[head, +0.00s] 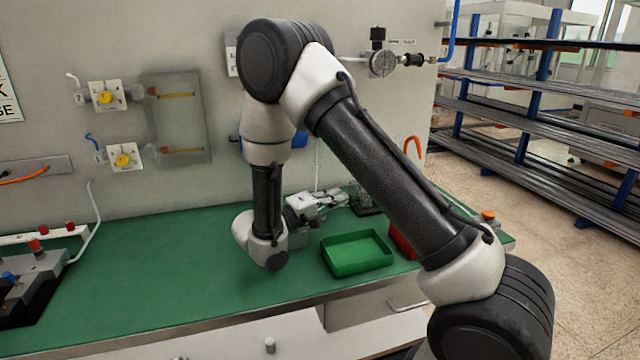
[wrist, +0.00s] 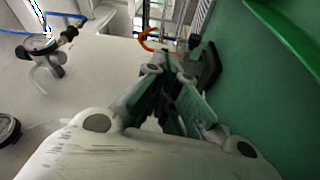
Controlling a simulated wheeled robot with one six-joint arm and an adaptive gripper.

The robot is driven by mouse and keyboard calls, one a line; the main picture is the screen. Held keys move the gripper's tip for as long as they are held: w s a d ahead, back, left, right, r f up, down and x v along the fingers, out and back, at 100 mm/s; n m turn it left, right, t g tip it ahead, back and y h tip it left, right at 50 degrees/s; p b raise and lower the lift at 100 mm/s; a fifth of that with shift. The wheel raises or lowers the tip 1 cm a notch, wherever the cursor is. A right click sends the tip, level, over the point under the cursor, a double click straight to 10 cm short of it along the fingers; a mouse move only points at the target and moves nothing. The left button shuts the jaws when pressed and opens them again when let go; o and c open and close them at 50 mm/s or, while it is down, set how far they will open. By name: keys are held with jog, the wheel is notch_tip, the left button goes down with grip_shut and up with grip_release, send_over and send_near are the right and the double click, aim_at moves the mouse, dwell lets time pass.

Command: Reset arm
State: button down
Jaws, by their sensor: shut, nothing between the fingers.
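My arm spans the middle of the head view, bent high at the elbow, with its wrist hanging low over the green bench top (head: 180,270). My gripper (head: 335,197) points to the right, above the back of the bench, behind the green tray. In the wrist view my gripper (wrist: 170,65) has its fingers together with nothing held between them. The arm's forearm and wrist hide part of the bench and wall in the head view.
A green tray (head: 358,268) sits near the front bench edge, with a red bin (head: 402,243) to its right, partly hidden by my arm. Wall valves (head: 105,96) and a gauge (head: 382,63) are behind. Racks (head: 540,120) stand right. The bench's left-middle is clear.

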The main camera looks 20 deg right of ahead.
jog(key=s+d+r+m+g+y, duration=0.4)
jog(key=s+d+r+g+y, duration=0.2)
jog(key=s+d+r+g, duration=0.5)
jog(key=s+a+r+n+t+y, duration=0.1)
jog(key=s+t+y, duration=0.3)
jog(key=s, duration=0.4)
jog(key=s+a+r+t+y, duration=0.1)
jog(key=s+r+t+y, duration=0.2)
jog(key=s+t+y, duration=0.2)
jog(key=s+y, duration=0.2)
jog(key=s, duration=0.2)
jog(key=shift+n+y, duration=0.3)
jog(key=shift+n, duration=0.1)
jog(key=shift+s+r, duration=0.1)
